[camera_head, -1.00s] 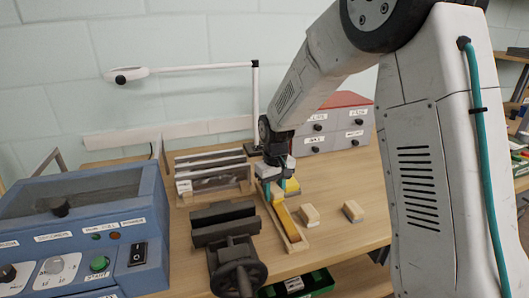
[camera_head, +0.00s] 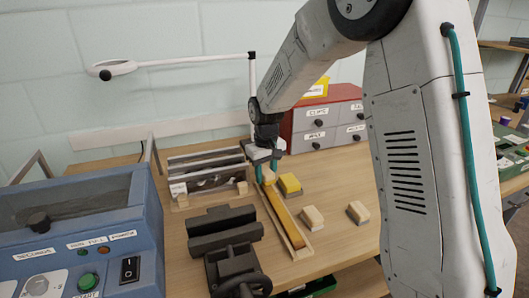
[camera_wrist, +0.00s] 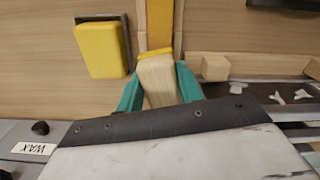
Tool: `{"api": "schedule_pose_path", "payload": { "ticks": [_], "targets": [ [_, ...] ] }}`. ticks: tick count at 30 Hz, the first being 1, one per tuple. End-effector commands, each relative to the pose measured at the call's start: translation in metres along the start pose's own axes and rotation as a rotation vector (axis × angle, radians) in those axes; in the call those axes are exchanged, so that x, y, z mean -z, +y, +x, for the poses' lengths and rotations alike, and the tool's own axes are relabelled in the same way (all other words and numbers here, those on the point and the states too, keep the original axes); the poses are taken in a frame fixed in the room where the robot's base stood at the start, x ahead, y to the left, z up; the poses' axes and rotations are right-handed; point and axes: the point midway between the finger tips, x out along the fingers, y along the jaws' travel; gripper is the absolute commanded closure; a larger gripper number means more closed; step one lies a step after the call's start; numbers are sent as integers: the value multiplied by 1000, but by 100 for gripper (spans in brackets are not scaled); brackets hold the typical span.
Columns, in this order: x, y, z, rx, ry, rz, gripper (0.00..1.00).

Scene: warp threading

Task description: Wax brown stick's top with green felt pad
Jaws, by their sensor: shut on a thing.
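My gripper (camera_head: 267,172) is at the far end of a long orange-brown stick (camera_head: 286,219), which lies in a shallow wooden holder. In the wrist view its teal fingers (camera_wrist: 157,74) are shut on a pale wooden block (camera_wrist: 158,84). A thin yellow band shows along the block's front edge, against or just over the stick (camera_wrist: 159,24); I cannot tell if they touch. A yellow block (camera_head: 290,184) on a dark base lies right of the gripper; it also shows in the wrist view (camera_wrist: 97,50). No green felt face shows; the held block's underside is hidden.
A blue machine (camera_head: 85,225) fills the left.

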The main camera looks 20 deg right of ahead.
Motion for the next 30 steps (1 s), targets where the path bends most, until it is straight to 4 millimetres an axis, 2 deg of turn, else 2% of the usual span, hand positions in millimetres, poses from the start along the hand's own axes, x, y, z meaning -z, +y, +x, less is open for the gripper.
{"api": "schedule_pose_path", "payload": {
  "ticks": [1, 18, 30],
  "targets": [
    [2, 0, -11, -1, 8, 0, 85],
    [1, 0, -61, -1, 7, 0, 85],
    [0, 0, -68, -1, 4, 0, 85]
  ]
}}
